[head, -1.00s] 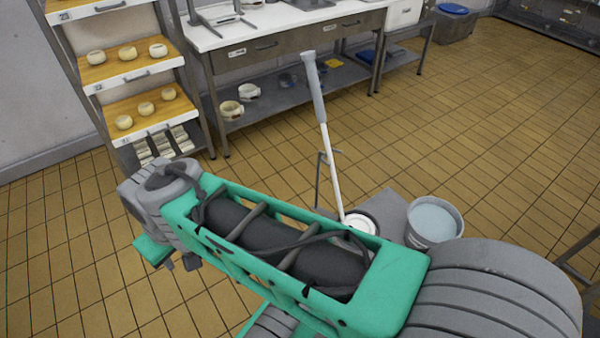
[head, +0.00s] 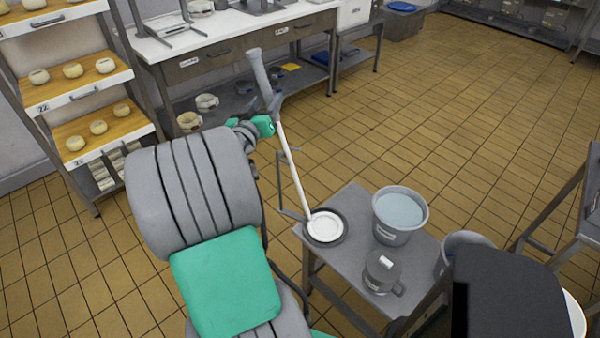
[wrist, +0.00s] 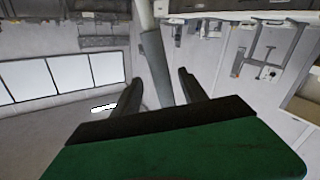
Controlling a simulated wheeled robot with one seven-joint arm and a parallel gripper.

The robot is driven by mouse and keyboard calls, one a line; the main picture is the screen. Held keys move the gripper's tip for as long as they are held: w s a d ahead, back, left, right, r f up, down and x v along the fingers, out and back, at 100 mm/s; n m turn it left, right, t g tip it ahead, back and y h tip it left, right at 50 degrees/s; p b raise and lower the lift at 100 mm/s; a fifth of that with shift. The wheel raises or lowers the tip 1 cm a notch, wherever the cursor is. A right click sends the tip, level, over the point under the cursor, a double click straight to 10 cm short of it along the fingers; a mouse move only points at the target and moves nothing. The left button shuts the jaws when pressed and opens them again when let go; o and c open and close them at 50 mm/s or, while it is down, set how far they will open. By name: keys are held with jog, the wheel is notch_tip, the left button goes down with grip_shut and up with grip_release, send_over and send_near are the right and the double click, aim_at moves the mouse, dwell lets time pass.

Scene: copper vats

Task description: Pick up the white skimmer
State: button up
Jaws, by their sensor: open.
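The white skimmer (head: 292,170) leans upright, its white disc low on a dark round piece on a small grey table and its grey handle at the top. In the head view, my gripper (head: 272,108) is at the lower part of the handle, partly hidden behind my own arm. In the wrist view, the gripper (wrist: 160,88) is open, with a dark finger on each side of the grey handle (wrist: 155,62). The handle appears to lie between the fingers; I cannot tell whether either finger touches it.
A thin metal bracket (head: 281,180) stands beside the skimmer. A cheese rack (head: 85,85) and a white-topped bench (head: 215,37) stand behind.

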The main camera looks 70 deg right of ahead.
jog(key=d, duration=0.2)
jog(key=d+p, duration=0.1)
jog(key=d, duration=0.2)
jog(key=shift+w+d+p, duration=0.35)
jog(key=shift+d, duration=0.05)
jog(key=shift+a, duration=0.1)
grip_shut()
jog(key=shift+r, duration=0.1)
